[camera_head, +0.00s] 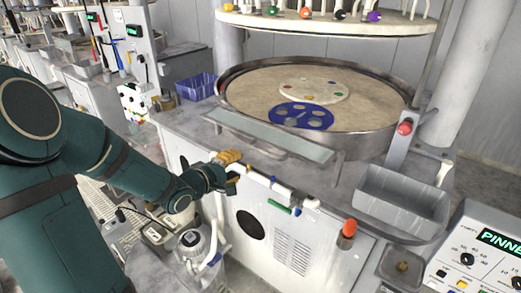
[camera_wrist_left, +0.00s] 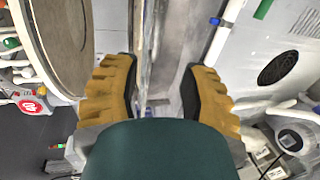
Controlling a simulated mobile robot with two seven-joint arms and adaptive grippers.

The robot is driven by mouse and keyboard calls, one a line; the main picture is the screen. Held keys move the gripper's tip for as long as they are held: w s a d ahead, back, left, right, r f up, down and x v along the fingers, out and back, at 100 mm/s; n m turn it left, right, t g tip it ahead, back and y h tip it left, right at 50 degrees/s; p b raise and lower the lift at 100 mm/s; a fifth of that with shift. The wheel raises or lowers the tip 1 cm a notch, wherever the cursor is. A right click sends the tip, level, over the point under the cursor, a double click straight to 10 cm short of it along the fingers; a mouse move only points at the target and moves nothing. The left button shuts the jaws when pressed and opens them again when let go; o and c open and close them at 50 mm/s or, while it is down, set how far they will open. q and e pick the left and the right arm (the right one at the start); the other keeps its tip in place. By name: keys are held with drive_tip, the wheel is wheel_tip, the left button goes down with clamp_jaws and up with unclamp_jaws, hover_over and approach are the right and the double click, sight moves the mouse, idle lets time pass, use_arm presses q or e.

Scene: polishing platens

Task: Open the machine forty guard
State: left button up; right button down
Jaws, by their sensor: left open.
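A pale, see-through panel in a metal frame, which looks like the guard (camera_head: 270,134), runs along the front of the round platen (camera_head: 245,90) on the near machine. It lies low and slants across the machine's front edge. No machine number is readable. My left gripper (camera_head: 232,168) is just below and in front of this panel, at the top of the machine's front face. In the left wrist view my left gripper (camera_wrist_left: 160,88) has its yellow fingers apart. A thin upright edge (camera_wrist_left: 145,50) shows between them, not visibly touched by either finger. My right gripper is not in view.
A blue carrier disc (camera_head: 302,115) and a cream one (camera_head: 314,90) lie on the platen. A blue basket (camera_head: 197,87) stands left, a grey bin (camera_head: 402,201) right. An orange-capped post (camera_head: 347,234) and pipes line the front. A control box (camera_head: 480,252) is at lower right.

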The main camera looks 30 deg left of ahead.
sight(263, 153)
use_arm(q)
drive_tip(key=b+x, duration=0.5)
drive_tip(key=x, duration=0.7)
drive_tip(key=shift+w+f, duration=0.1)
drive_tip(key=shift+w, duration=0.1)
drive_tip(key=shift+w+f, duration=0.1)
drive_tip(key=shift+w, duration=0.55)
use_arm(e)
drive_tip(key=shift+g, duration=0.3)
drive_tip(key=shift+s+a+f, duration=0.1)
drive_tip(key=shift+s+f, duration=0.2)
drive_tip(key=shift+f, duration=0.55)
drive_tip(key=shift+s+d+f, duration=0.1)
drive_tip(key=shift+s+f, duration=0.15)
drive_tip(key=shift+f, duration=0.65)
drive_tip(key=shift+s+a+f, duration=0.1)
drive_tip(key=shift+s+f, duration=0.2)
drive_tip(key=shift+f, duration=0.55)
use_arm(q)
drive_tip(key=shift+o, duration=0.3)
clamp_jaws()
